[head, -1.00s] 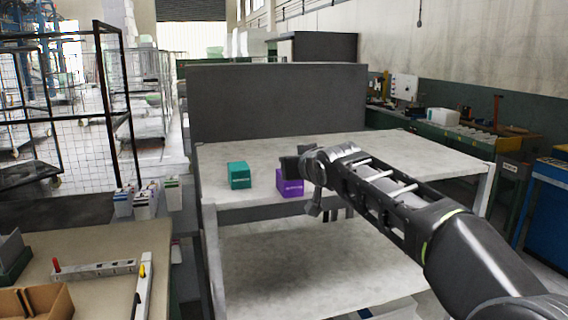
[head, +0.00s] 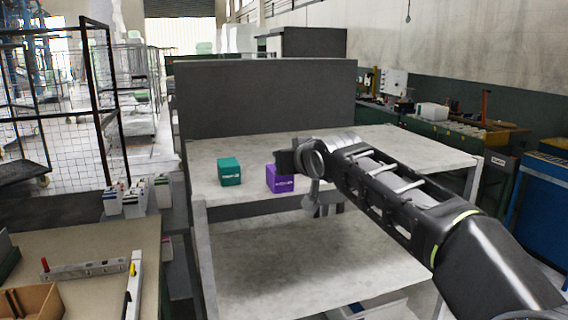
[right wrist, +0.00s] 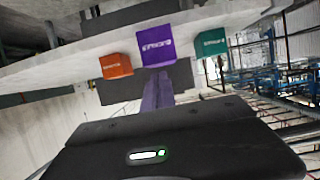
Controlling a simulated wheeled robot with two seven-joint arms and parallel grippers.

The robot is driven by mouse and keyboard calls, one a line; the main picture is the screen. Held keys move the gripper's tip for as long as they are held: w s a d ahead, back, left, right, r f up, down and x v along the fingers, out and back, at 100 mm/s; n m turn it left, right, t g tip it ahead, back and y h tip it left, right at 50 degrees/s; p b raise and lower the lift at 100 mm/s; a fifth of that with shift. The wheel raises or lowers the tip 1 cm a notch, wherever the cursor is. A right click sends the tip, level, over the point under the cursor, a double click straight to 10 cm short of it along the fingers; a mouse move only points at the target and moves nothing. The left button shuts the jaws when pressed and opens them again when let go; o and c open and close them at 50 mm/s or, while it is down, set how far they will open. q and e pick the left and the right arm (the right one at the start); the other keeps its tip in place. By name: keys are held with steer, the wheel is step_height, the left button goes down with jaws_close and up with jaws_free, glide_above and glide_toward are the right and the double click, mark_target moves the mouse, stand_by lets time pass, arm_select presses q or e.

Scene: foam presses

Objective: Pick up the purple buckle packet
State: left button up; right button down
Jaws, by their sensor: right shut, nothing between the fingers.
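The purple packet (head: 280,180) is a small box near the front edge of the grey table, partly covered by my right gripper (head: 287,161) in the head view. In the right wrist view the purple packet (right wrist: 166,46) is just beyond the tips of my right gripper (right wrist: 158,88), whose fingers are shut and empty. I cannot tell whether they touch it. A teal packet (head: 229,172) stands to its left in the head view. An orange packet (right wrist: 115,66) shows in the right wrist view and is hidden in the head view. My left gripper is not in view.
The grey table (head: 400,150) has a dark upright panel (head: 265,100) at its back and a lower shelf (head: 290,270). A workbench (head: 95,240) with tools stands at the left. The tabletop's back right is clear.

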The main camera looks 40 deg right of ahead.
steer(key=s+a+b, duration=0.2)
steer(key=s+a, duration=0.1)
steer(key=s, duration=0.5)
steer(key=shift+s, duration=0.2)
steer(key=c, duration=2.2)
jaws_free()
